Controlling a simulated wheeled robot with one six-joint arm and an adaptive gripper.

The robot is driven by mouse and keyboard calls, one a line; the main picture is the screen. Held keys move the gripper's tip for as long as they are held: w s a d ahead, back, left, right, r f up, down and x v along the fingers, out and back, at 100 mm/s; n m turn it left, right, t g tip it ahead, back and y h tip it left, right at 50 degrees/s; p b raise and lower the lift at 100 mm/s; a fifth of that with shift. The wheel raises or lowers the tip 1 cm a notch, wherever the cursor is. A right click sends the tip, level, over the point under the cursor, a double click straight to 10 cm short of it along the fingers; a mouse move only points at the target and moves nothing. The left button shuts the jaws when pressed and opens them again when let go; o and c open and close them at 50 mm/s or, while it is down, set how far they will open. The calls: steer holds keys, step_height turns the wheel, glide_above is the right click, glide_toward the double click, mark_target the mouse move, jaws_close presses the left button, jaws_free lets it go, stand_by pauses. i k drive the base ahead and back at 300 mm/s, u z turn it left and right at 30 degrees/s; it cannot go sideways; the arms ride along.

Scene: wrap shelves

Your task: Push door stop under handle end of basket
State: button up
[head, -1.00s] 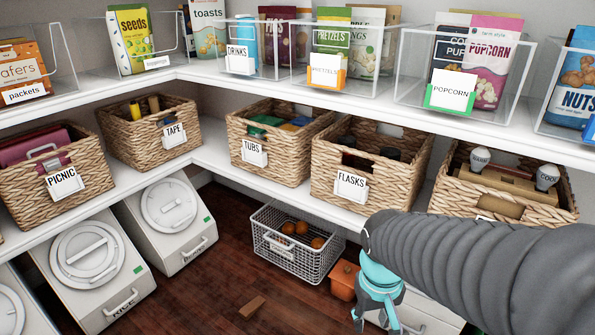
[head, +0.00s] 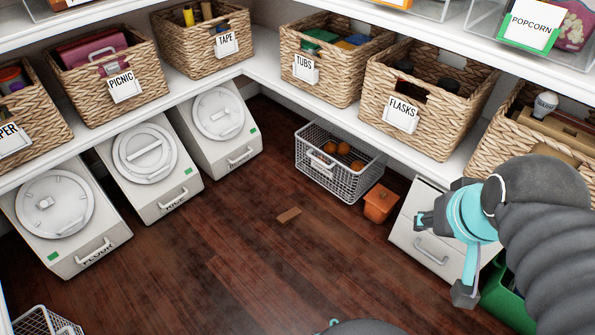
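The door stop (head: 289,215) is a small brown wedge lying on the dark wood floor, apart from any basket. The wire basket (head: 352,184) stands on the floor beyond it, up and to its right, with several round orange-brown items inside. A pale handle or label shows on its front-left side. My gripper (head: 445,257) is at the right, in front of a white drawer unit, well to the right of the door stop. Its fingers are spread open, with nothing seen between them.
An orange-brown pot (head: 380,204) stands beside the basket's right end. White bins (head: 150,165) line the left under the shelf. A green container (head: 508,300) is below my arm. Another wire basket (head: 45,322) shows at bottom left. Floor around the door stop is clear.

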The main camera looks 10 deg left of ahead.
mark_target(284, 218)
steer(key=k, duration=0.5)
steer(key=u, duration=1.2)
steer(key=i, duration=1)
steer(key=z, duration=1.1)
